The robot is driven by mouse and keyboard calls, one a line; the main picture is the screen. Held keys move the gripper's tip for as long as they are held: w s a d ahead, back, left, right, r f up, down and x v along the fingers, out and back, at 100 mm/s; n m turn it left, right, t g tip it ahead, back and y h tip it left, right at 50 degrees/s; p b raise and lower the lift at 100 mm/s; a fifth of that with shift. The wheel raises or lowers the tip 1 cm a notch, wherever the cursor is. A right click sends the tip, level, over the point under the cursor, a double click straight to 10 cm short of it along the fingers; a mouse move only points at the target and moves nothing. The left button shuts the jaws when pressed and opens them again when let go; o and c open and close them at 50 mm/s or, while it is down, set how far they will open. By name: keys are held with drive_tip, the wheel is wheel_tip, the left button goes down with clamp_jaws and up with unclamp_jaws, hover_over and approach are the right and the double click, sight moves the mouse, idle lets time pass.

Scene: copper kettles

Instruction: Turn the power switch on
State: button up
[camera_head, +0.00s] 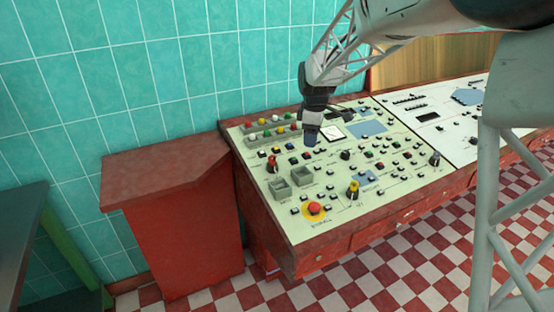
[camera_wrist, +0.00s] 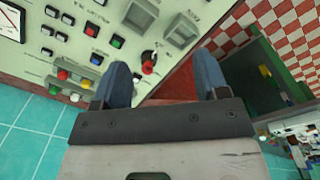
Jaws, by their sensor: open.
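The control panel (camera_head: 325,205) is a pale sloping board in a red frame. I cannot read which control is marked as the power switch. A red-handled rotary switch (camera_head: 272,162) is at the panel's left edge. In the wrist view this red switch (camera_wrist: 148,62) shows beside the left fingertip, with a gap between the two fingers. A yellow rotary switch (camera_head: 353,188) and a dark rotary switch (camera_head: 435,158) are further right. My gripper (camera_head: 311,138) hangs over the panel's upper left part, fingers down. In the wrist view its blue fingers (camera_wrist: 163,65) are wide apart and empty.
A red emergency-style button (camera_head: 314,208) on a yellow disc is near the front edge. Two grey boxes (camera_head: 302,176) and rows of coloured buttons (camera_head: 270,133) stand out around my gripper. A red cabinet (camera_head: 175,220) stands at left, against the tiled wall (camera_head: 130,70).

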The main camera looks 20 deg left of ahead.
sight(272, 162)
drive_tip(key=w+a+f+n, duration=0.1)
drive_tip(key=w+a+f, duration=0.1)
drive_tip(key=a, duration=0.3)
drive_tip(key=w+a+f+n, duration=0.2)
drive_tip(key=a+f, duration=0.2)
drive_tip(key=a, duration=0.1)
drive_tip(key=w+a+f+n, duration=0.2)
drive_tip(key=a+f, duration=0.2)
drive_tip(key=a, duration=0.1)
drive_tip(key=shift+w+a+g, duration=0.15)
drive_tip(key=shift+g, duration=0.15)
drive_tip(key=shift+f, duration=0.15)
drive_tip(key=shift+f, duration=3.8)
drive_tip(key=c, duration=0.9)
